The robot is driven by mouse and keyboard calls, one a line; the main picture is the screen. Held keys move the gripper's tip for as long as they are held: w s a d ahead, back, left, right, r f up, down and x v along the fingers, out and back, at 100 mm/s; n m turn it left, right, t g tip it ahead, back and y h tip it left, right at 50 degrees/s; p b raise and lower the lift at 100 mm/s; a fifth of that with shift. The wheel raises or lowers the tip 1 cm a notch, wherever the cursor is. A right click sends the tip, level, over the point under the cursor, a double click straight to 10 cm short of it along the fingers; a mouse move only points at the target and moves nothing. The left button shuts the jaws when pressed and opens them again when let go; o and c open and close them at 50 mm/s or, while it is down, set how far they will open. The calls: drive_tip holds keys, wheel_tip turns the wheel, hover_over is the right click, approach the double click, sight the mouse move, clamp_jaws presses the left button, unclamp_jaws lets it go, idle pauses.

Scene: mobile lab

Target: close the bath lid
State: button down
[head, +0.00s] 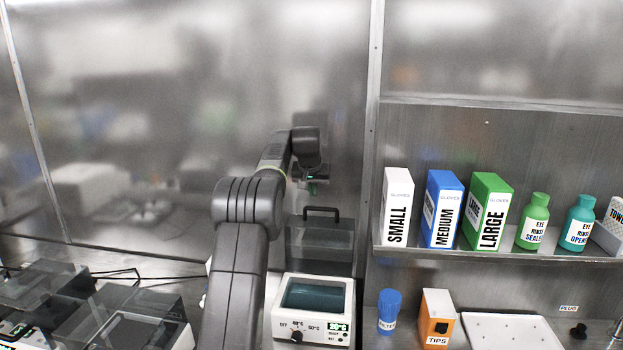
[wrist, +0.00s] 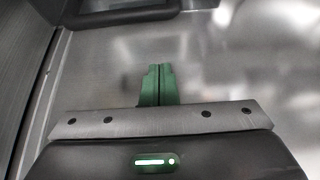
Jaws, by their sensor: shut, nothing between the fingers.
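The bath (head: 281,325) is a white box with a dial, a green-lit display and blue-green water showing in its open top. Its clear, smoky lid (head: 320,240) stands raised behind the water, with a black bar handle (head: 321,209) along its upper part. My gripper (head: 313,188) is above the handle in the head view, apart from it in the picture. In the wrist view its green fingers (wrist: 158,84) are shut together with nothing between them. My arm hides the area left of the bath.
A shelf (head: 500,258) on the right holds glove boxes (head: 445,208) and eye rinse bottles (head: 535,220). Below are a blue filter container (head: 389,311), an orange tips box (head: 437,317) and a white tray (head: 510,332). Clear-covered equipment (head: 130,315) stands at left. A metal post (head: 369,150) rises beside the lid.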

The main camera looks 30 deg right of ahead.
sight(312, 219)
drive_tip(key=shift+s+a+f, duration=0.25)
drive_tip(key=shift+s+f, duration=0.05)
drive_tip(key=shift+f, duration=0.2)
drive_tip(key=shift+s+a+f, duration=0.2)
drive_tip(key=shift+s+f, duration=0.05)
drive_tip(key=shift+f, duration=0.2)
drive_tip(key=shift+s+a+f, duration=0.2)
drive_tip(key=shift+s+a, duration=0.35)
drive_tip(key=shift+s, duration=0.1)
drive_tip(key=shift+s+f+b, duration=0.1)
drive_tip(key=shift+b, duration=0.35)
